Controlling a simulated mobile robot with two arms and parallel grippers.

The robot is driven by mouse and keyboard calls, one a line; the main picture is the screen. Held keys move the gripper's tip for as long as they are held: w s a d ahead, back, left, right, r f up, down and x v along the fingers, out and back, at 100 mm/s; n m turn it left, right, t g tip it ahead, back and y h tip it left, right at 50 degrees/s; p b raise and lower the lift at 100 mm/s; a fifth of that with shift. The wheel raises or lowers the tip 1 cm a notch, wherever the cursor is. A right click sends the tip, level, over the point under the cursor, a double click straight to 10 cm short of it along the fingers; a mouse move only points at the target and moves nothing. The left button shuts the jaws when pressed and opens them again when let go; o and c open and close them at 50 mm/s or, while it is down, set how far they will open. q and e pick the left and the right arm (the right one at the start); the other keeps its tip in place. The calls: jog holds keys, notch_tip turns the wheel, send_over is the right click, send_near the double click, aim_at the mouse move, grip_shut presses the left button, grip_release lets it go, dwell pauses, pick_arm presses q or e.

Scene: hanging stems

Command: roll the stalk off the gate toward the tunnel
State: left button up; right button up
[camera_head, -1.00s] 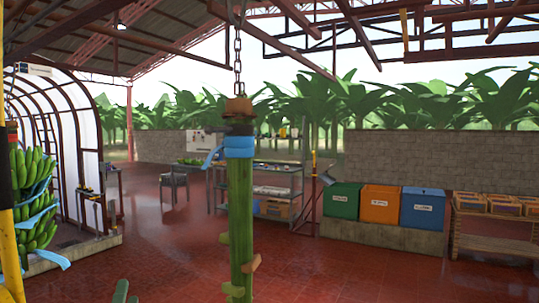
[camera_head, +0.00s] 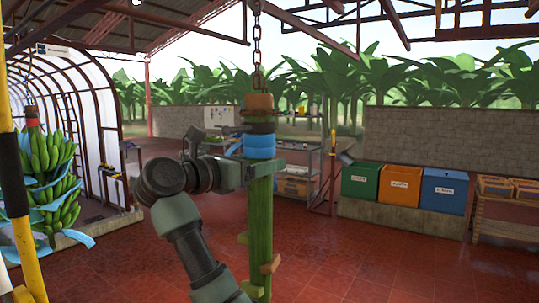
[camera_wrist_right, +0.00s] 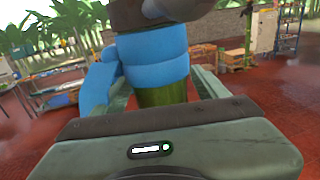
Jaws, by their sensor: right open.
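The bare green stalk (camera_head: 260,215) hangs upright from a chain (camera_head: 257,50) in the middle of the head view. A blue band (camera_head: 260,146) wraps its top, under a dark collar and brown block. My right gripper (camera_head: 278,172) is level with the stalk's top, just below the band. Its jaws are open, with the stalk between them. The wrist view shows the stalk (camera_wrist_right: 160,97) and blue band (camera_wrist_right: 150,52) close up. The tunnel (camera_head: 75,95), white with dark arches, stands at the left. I cannot make out the gate clearly. My left gripper is out of view.
A green banana bunch (camera_head: 50,185) with blue strips hangs at the left, beside a yellow and black post (camera_head: 22,195). Green, orange and blue bins (camera_head: 399,186) stand on a ledge at the right. The red floor between is mostly clear.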

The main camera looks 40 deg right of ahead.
jog(key=shift+w+d+p, duration=0.25)
jog(key=shift+d+p, duration=0.05)
jog(key=shift+d, duration=0.95)
grip_shut()
